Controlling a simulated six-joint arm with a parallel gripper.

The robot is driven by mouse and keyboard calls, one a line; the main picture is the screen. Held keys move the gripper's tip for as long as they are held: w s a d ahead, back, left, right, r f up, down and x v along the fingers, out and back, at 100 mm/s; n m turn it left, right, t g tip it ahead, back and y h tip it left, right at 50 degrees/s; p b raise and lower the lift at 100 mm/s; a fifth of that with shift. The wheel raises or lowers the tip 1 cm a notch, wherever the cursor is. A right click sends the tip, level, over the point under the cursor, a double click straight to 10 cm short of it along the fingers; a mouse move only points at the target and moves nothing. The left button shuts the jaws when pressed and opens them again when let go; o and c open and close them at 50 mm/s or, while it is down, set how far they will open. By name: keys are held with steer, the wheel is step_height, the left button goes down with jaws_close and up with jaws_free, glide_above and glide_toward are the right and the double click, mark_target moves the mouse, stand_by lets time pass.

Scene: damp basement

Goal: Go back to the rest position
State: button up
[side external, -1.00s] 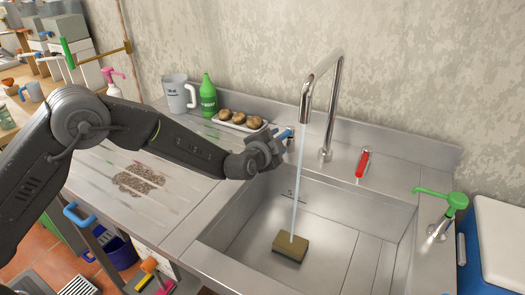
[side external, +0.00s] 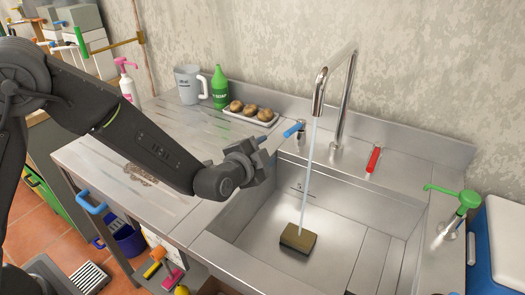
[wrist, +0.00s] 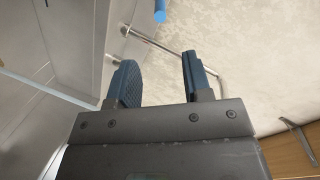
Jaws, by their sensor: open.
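My gripper (side external: 264,150) is at the end of my dark arm, above the left rim of the steel sink (side external: 258,254). In the wrist view its two blue-grey fingers (wrist: 158,78) stand apart with nothing between them. The blue tap lever (side external: 293,130) is just beyond the gripper in the side view and appears as a blue bar (wrist: 158,10) at the top of the wrist view. Whether it touches the fingers in the side view is hard to tell. Water runs from the chrome faucet (side external: 347,95) onto a brown sponge (side external: 298,238) in the sink.
My arm partly covers brown grit (side external: 137,173).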

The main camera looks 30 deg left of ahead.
steer(key=s+a+r+n+g+h, duration=0.2)
steer(key=s+a+r+n+g, duration=0.4)
steer(key=s+r, duration=0.5)
steer(key=s+a+n+g, duration=0.1)
steer(key=s+a, duration=0.2)
steer(key=s, duration=0.3)
steer(key=s+a+n+g+y, duration=0.1)
steer(key=s+a+n, duration=0.1)
steer(key=s, duration=0.5)
steer(key=s+a+n+g+y, duration=0.1)
steer(key=s+a+n+g, duration=0.1)
steer(key=s+a, duration=0.2)
steer(key=s, duration=0.3)
steer(key=shift+s+a+f, duration=0.2)
steer(key=shift+a+f, duration=0.1)
steer(key=shift+a, duration=0.05)
